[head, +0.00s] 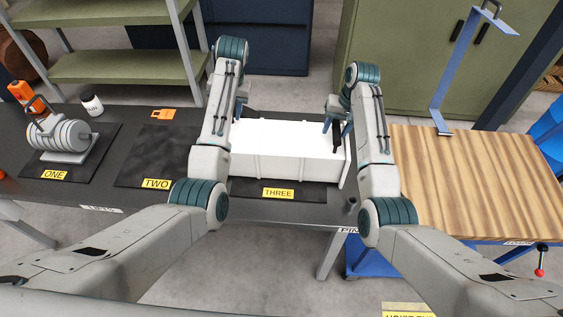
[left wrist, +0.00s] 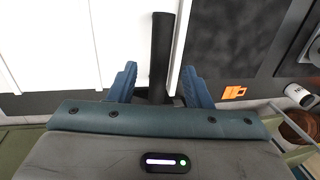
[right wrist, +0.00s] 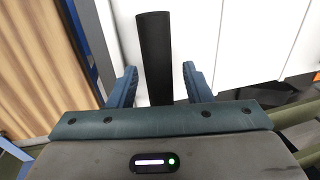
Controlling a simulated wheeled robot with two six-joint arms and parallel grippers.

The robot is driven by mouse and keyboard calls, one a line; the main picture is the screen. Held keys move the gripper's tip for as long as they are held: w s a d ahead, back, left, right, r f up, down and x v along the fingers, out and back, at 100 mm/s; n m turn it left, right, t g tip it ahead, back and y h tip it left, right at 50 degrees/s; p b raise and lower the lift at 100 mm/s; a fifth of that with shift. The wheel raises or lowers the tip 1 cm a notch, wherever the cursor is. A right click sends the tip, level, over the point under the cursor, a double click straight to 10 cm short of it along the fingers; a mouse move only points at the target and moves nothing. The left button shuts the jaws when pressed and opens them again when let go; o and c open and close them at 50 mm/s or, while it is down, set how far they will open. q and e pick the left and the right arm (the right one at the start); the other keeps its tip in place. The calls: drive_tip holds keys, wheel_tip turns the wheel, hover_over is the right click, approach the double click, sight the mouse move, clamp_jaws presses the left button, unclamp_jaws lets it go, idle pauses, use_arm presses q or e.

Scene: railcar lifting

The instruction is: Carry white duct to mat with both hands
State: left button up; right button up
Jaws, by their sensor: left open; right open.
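The white duct (head: 280,150), a long ribbed box, lies on the dark mat labelled THREE (head: 245,187) on the bench. My left gripper (head: 241,103) is open at the duct's left end. In the left wrist view, a black bar handle (left wrist: 162,45) stands between its two spread blue fingers. My right gripper (head: 335,118) is open at the duct's right end. In the right wrist view, another black bar handle (right wrist: 154,50) lies between its spread fingers. My left arm partly hides the duct's left end. An empty mat labelled TWO (head: 155,150) lies to its left.
A grey ribbed cylinder with a handle (head: 62,134) sits on mat ONE at the left. A white jar (head: 92,104) and orange tag (head: 163,114) are behind. A wooden table (head: 470,185) with a blue bracket (head: 455,75) stands at right. Green shelves (head: 120,67) stand behind.

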drive_tip(key=shift+r, duration=0.2)
use_arm(q)
drive_tip(key=shift+d+r, duration=0.1)
drive_tip(key=shift+r, duration=0.65)
use_arm(e)
wheel_tip(320, 180, up, 7)
drive_tip(key=d, duration=0.1)
drive_tip(key=shift+d, duration=0.25)
drive_tip(key=shift+f, duration=0.1)
